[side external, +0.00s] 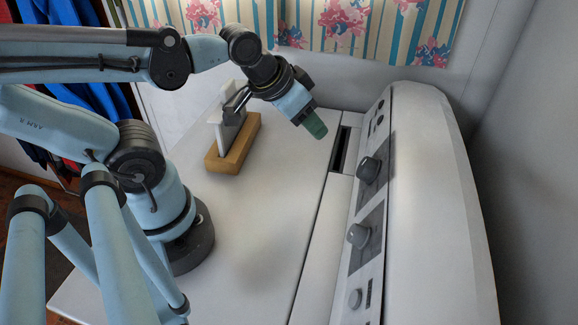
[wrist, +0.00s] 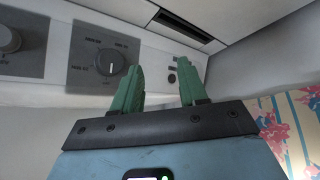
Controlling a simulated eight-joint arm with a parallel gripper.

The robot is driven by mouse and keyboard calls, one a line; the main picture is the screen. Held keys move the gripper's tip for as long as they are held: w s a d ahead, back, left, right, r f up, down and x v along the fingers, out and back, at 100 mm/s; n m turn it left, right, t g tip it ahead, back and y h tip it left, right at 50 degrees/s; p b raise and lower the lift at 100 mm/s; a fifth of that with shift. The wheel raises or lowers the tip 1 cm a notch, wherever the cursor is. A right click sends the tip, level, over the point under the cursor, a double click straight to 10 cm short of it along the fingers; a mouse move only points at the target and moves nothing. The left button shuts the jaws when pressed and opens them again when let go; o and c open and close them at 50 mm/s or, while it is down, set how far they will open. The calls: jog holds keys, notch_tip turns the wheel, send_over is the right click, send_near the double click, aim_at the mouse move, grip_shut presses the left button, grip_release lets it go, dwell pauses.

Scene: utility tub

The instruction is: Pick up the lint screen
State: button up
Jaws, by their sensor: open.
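The lint screen appears to be the thin white panel (side external: 222,132) standing upright in a wooden block (side external: 241,148) on top of the machine, in the side view. A dark piece, perhaps its handle, shows at its upper edge, partly behind my arm. My gripper (side external: 316,127) is to the right of it, above the machine top near the dark slot (side external: 341,150), apart from the panel. In the wrist view, my green fingers (wrist: 161,72) are spread with nothing between them. The lint screen is not in the wrist view; the slot (wrist: 183,23) shows at the top.
A raised control panel with knobs (side external: 368,170) runs along the right of the machine top; a knob (wrist: 110,62) also shows in the wrist view. A striped floral cloth (side external: 350,30) hangs behind. The front white top (side external: 255,230) is clear.

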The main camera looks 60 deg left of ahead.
jog(key=o, duration=1)
jog(key=shift+c, duration=0.2)
jog(key=shift+a, duration=0.1)
jog(key=n+g, duration=0.7)
jog(key=n, duration=2.1)
send_near(227, 83)
notch_tip(227, 83, down, 5)
jog(key=shift+f, duration=0.15)
jog(key=shift+w+f, duration=0.1)
jog(key=shift+f, duration=2.45)
